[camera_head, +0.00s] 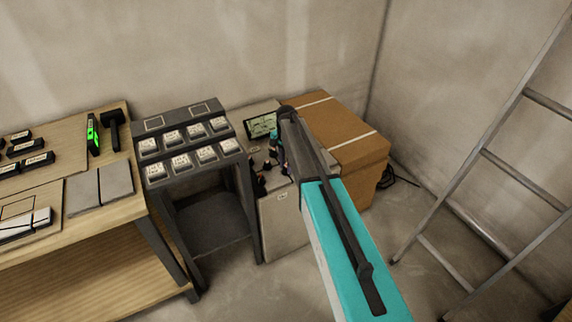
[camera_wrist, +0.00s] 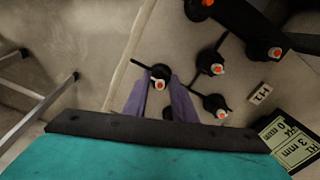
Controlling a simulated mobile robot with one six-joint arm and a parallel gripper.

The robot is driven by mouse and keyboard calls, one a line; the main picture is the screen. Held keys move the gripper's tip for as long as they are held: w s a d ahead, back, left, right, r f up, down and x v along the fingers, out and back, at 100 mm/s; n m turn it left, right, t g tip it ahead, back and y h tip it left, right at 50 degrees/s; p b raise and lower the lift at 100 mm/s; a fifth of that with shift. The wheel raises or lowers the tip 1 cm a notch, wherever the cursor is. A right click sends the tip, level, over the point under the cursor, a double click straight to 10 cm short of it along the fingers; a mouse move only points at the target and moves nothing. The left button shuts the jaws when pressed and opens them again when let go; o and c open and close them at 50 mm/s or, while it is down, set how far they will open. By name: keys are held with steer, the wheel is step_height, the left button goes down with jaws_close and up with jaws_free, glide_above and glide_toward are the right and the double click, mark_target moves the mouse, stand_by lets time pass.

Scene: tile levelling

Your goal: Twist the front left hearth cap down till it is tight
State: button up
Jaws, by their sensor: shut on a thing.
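In the wrist view, the hearth's pale tiled top (camera_wrist: 180,45) carries several black winged caps with orange-and-white centres. My gripper (camera_wrist: 161,84) has its two purple fingers on either side of one cap (camera_wrist: 159,72) and is shut on it. This cap is nearest the slab's edge on the ladder side, and its wing points up and left. Other caps stand free: one beside it (camera_wrist: 211,62), one nearer the card (camera_wrist: 216,104) and one farther off (camera_wrist: 264,51). In the head view, my arm hides the gripped cap and part of the hearth (camera_head: 284,222).
A small H1 tag (camera_wrist: 260,94) and a green display (camera_wrist: 290,143) are by the caps. A grey stand with labelled boxes (camera_head: 188,150) is left of the hearth, a cardboard box (camera_head: 345,140) right of it. A ladder (camera_head: 480,155) leans at right; a workbench (camera_head: 100,255) is left.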

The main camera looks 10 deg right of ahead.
steer(key=m, duration=1.1)
steer(key=shift+m+p, duration=0.3)
steer(key=shift+p, duration=0.1)
steer(key=o, duration=1)
steer(key=shift+o, duration=0.2)
steer(key=shift+r, duration=0.1)
step_height(320, 180, up, 14)
steer(key=b, duration=0.1)
steer(key=shift+f, duration=0.2)
steer(key=shift+s+f, duration=0.1)
